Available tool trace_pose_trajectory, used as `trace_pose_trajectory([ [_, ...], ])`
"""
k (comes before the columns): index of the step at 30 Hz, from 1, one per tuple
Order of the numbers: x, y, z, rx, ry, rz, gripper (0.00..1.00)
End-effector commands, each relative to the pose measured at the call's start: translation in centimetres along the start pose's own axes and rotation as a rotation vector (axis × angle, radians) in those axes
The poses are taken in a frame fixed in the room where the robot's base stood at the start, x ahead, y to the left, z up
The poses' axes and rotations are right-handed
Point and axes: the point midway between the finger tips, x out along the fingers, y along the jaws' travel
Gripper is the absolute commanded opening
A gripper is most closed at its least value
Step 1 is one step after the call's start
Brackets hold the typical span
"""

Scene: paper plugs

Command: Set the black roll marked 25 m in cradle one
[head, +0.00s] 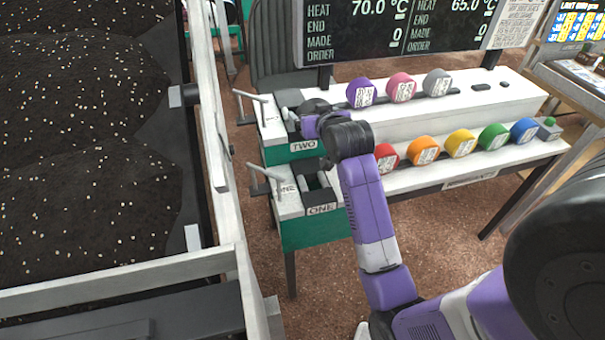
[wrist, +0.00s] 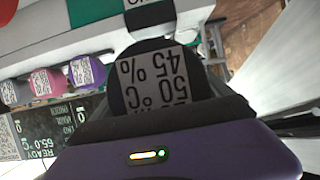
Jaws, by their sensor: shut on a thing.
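My gripper (head: 320,122) is shut on a black roll (head: 315,105), which shows in the head view as a dark round top at the cradle marked TWO (head: 303,146). I cannot tell whether the roll touches that cradle. In the wrist view the black roll (wrist: 121,92) fills the middle, with a white label, upside down, reading 50 °C and 45 %. The label's first line is mostly hidden by my gripper. Cradle one (head: 321,209), marked ONE, is nearer the front, below and right of cradle two, and its dark slot looks empty. A grey lever stands at its left.
Purple (head: 360,93), pink (head: 401,87) and grey (head: 437,83) rolls stand on the upper shelf. Red (head: 386,157), orange (head: 422,150) and several other rolls line the lower shelf. A soil bed (head: 85,130) with a pale frame lies left. A display (head: 400,25) stands behind.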

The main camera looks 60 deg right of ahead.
Motion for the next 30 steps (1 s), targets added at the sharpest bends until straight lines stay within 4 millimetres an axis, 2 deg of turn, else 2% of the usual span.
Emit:
trace_pose_trajectory([
  [3,1.1,0.0,2.9,-0.002,-0.007,0.0,0.43],
  [15,4.6,-0.1,11.4,-0.002,-0.004,-0.001,0.43],
  [18,5.2,-0.1,12.7,-0.001,-0.001,-0.002,0.43],
  [23,5.6,-0.1,13.6,-0.002,0.0,-0.002,0.43],
  [30,6.8,-0.1,16.7,-0.003,-0.002,-0.001,0.43],
])
